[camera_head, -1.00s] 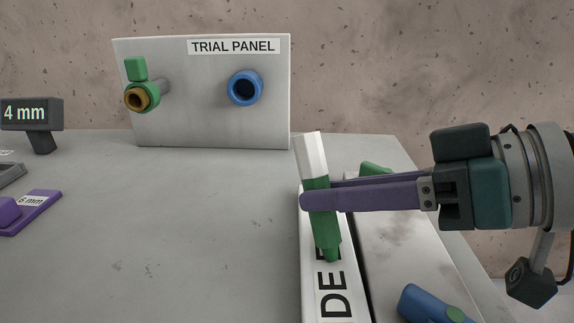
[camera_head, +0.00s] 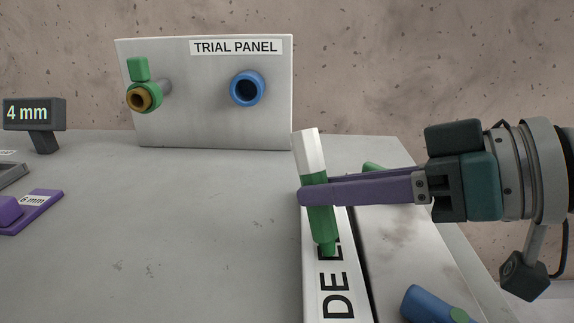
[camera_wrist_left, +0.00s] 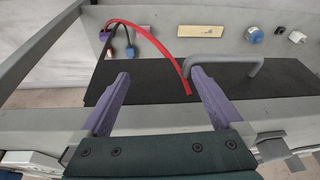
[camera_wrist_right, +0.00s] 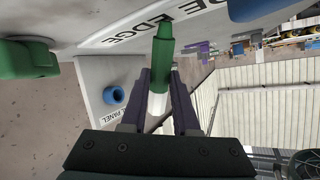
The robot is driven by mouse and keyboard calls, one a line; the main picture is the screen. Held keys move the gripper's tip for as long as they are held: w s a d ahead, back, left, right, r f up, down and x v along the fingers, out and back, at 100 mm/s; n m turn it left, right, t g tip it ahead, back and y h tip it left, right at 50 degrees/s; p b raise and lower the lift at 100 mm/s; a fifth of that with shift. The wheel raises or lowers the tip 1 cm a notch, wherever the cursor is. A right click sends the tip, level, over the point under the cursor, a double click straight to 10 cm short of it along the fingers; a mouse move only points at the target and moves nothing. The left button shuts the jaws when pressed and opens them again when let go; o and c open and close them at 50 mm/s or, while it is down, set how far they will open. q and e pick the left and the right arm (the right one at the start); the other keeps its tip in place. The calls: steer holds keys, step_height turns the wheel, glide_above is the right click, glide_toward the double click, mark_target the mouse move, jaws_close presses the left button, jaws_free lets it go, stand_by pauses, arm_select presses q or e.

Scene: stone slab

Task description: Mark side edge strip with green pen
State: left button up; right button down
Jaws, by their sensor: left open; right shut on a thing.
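My right gripper (camera_head: 312,194) is shut on a green pen (camera_head: 322,222) with a white upper end. The pen is tilted slightly, its green tip pointing down at the white side edge strip (camera_head: 313,290), which bears black lettering partly hidden by the pen. I cannot tell whether the tip touches the strip. In the right wrist view the pen (camera_wrist_right: 162,58) sticks out between the fingers towards the strip (camera_wrist_right: 135,32), lettered "DE EDGE" in part. My left gripper (camera_wrist_left: 160,100) is open and empty, seen only in the left wrist view.
A trial panel (camera_head: 200,115) with a green valve (camera_head: 145,95) and a blue ring (camera_head: 247,88) stands at the back. A "4 mm" sign (camera_head: 34,113) and a purple block (camera_head: 35,210) are at left. A blue cylinder (camera_head: 430,304) lies right of the strip. The middle slab is clear.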

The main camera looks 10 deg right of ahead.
steer(key=shift+w+a, duration=0.1)
steer(key=shift+w, duration=0.15)
stand_by(0.3)
steer(key=shift+w+a, duration=0.15)
steer(key=shift+w, duration=0.4)
stand_by(0.6)
step_height(320, 180, up, 7)
steer(key=p, duration=0.6)
steer(key=shift+r, duration=0.1)
